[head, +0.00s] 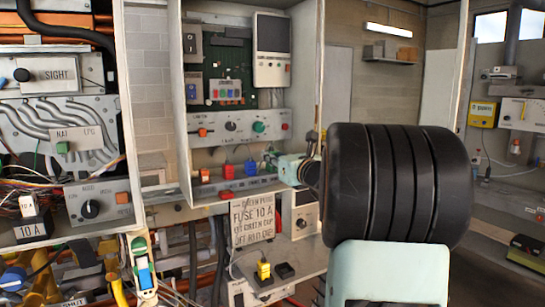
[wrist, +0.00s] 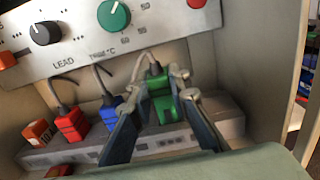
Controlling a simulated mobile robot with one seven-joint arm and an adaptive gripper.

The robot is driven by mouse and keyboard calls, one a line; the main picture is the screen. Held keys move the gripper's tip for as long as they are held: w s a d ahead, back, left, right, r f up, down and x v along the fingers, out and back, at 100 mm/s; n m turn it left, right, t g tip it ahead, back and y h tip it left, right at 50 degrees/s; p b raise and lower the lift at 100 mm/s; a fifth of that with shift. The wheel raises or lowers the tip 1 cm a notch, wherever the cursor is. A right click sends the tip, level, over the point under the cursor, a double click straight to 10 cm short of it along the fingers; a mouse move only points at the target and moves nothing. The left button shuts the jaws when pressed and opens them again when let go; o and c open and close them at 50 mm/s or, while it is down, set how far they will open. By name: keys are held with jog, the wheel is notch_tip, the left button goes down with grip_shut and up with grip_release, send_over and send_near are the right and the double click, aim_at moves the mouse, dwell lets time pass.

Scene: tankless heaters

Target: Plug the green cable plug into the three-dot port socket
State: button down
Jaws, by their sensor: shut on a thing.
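The green cable plug (wrist: 161,104) is between the two fingers of my gripper (wrist: 159,84) in the wrist view, and the fingers are shut on it. A pale cable rises from its top. It is upright at the right part of a long grey bar (wrist: 112,149); I cannot tell whether it touches the bar. The three-dot port marking cannot be made out, and the fingers and plug cover part of the bar. In the head view my gripper (head: 278,163) reaches into the open cabinet, and the plug is too small to see clearly.
A red plug (wrist: 71,124), a blue plug (wrist: 109,110) and an orange plug (wrist: 40,132) stand to the left along the bar. A panel with knobs (wrist: 115,30) is just above. The cabinet's side wall (wrist: 268,90) is close on the right.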

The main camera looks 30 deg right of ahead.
jog(key=shift+f+b, duration=0.6)
jog(key=shift+f, duration=0.15)
jog(key=shift+f, duration=0.2)
jog(key=c, duration=1.7)
grip_release()
jog(key=shift+c, duration=0.2)
jog(key=s, duration=1.2)
jog(key=shift+a, duration=0.25)
